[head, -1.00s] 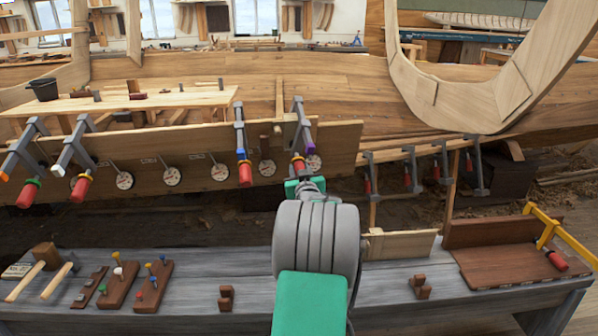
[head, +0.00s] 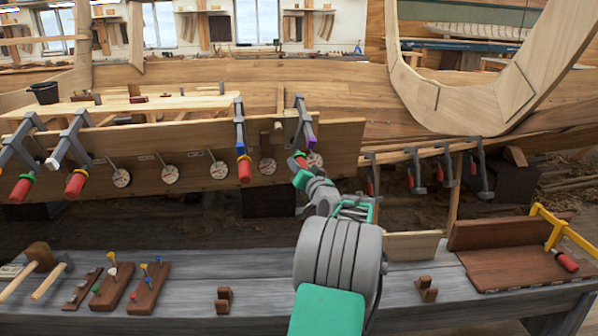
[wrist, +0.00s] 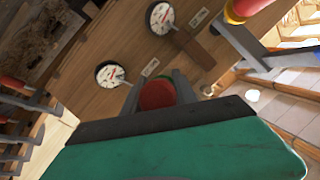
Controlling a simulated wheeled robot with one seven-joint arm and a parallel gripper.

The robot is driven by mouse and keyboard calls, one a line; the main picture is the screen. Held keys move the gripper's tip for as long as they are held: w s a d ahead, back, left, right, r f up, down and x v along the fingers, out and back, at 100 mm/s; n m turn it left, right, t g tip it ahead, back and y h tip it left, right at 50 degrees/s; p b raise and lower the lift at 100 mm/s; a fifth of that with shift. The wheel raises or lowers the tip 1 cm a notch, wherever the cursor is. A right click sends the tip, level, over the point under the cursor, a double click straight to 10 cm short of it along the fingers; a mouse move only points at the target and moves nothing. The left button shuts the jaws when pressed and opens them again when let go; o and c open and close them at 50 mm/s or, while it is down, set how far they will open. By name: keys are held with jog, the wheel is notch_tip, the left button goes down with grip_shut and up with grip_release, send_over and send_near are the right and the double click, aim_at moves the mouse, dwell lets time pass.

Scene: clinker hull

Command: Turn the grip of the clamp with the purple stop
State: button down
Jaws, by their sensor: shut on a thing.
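The clamp with the purple stop (head: 311,142) hangs over the top edge of the hull plank, the rightmost of the clamps along it. Its grey bar (head: 300,112) stands upright and its red grip (head: 300,162) points down toward me. My gripper (head: 301,169) is at that grip, reaching from below right. In the wrist view the red grip (wrist: 156,95) sits end-on between my two grey fingers (wrist: 157,90), which are shut on it. My green gripper body hides the lower part of that view.
A clamp with a blue stop (head: 240,149) hangs just left; its red grip (wrist: 245,8) shows in the wrist view. Round dials (head: 219,170) sit along the plank (head: 140,160). A grey bench (head: 260,265) with tools lies below. More clamps (head: 447,165) hang at right.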

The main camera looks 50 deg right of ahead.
jog(key=shift+r+m, duration=0.3)
dwell(0.4)
jog(key=c, duration=1.4)
grip_release()
jog(key=o, duration=0.4)
jog(key=shift+w+f, duration=0.1)
jog(key=shift+f, duration=0.1)
jog(key=shift+o, duration=0.2)
jog(key=v, duration=0.7)
jog(key=shift+s, duration=0.4)
jog(key=shift+a+f, duration=0.1)
